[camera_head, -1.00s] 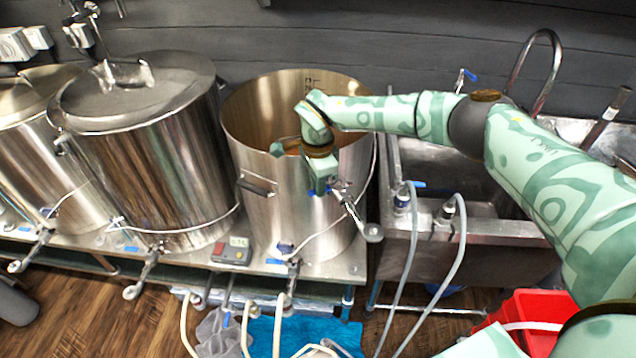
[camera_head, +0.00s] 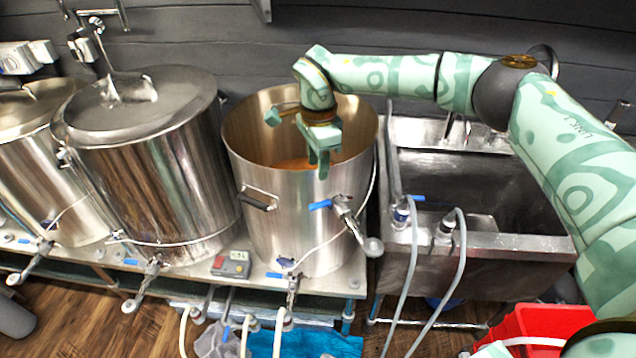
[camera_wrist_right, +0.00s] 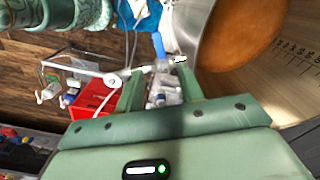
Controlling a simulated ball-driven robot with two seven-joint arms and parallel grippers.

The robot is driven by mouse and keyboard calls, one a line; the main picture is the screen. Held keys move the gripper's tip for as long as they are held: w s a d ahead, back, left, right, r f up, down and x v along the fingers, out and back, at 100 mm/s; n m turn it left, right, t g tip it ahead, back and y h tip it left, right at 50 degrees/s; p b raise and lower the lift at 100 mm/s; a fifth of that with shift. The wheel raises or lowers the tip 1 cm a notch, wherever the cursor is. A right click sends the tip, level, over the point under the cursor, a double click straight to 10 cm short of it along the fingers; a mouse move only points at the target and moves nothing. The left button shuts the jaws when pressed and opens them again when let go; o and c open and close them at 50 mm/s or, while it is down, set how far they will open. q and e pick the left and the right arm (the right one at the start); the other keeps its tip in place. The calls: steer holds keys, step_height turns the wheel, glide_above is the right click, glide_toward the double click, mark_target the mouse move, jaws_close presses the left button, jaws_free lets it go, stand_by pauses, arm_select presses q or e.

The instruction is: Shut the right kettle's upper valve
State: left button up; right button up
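The right kettle (camera_head: 300,225) is the open steel pot with orange-brown liquid inside. Its upper valve (camera_head: 345,207) sticks out from the front right of its wall, with a spout arm running down to the right. The valve's blue lever (camera_head: 320,205) points left, crosswise to the spout. My right gripper (camera_head: 318,168) is over the kettle's front rim, above the lever and apart from it. In the right wrist view its fingers (camera_wrist_right: 161,76) are spread and empty, with the blue lever (camera_wrist_right: 160,46) beyond the fingertips. My left gripper is out of view.
A lidded kettle (camera_head: 150,165) stands to the left. A steel sink (camera_head: 480,240) with grey hoses stands to the right. A lower valve (camera_head: 292,285) and a small control box (camera_head: 232,264) are at the kettle's foot. A red bin (camera_head: 545,322) is at lower right.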

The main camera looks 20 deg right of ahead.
step_height(320, 180, up, 5)
steer(key=shift+r, duration=0.2)
stand_by(0.4)
